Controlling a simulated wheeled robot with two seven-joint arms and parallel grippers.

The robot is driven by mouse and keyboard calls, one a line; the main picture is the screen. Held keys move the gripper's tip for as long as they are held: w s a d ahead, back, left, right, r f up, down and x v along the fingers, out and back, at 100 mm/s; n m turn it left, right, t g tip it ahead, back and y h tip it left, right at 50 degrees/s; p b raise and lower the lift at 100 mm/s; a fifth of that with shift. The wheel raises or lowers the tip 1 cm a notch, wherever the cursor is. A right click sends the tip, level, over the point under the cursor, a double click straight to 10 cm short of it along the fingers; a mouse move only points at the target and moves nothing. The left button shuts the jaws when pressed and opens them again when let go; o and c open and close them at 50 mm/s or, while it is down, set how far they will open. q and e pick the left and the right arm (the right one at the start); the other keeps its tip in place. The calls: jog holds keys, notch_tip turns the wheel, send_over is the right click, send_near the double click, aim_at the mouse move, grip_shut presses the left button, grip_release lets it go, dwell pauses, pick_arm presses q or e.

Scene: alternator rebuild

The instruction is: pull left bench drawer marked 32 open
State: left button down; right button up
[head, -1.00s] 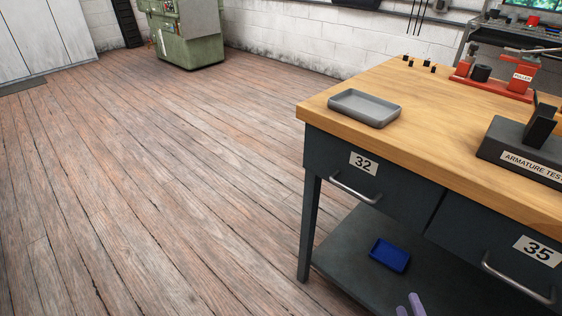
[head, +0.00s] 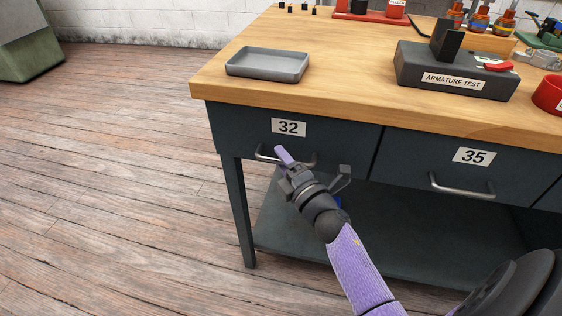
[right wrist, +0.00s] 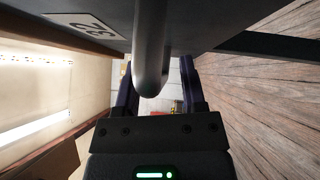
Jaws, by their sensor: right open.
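The left bench drawer marked 32 (head: 345,142) is shut, its dark front level with the drawer marked 35 beside it. Its curved metal handle (head: 265,155) sits below the 32 label (head: 289,127). My right gripper (head: 285,160) is at the handle, with its purple fingers partly hiding the bar. In the right wrist view the handle (right wrist: 151,50) lies between the two open fingers (right wrist: 157,82). I cannot tell whether either finger touches it. The 32 label (right wrist: 88,24) shows upside down there. My left gripper is not in view.
The drawer marked 35 (head: 410,165) with its own handle is to the right. A grey tray (head: 267,66) and the armature tester (head: 455,78) stand on the wooden bench top (head: 345,90). A lower shelf (head: 420,245) lies under the drawers. The floor (head: 110,200) at left is clear.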

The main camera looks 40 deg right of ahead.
jog(key=shift+w, duration=0.1)
grip_shut()
dwell(0.9)
dwell(0.4)
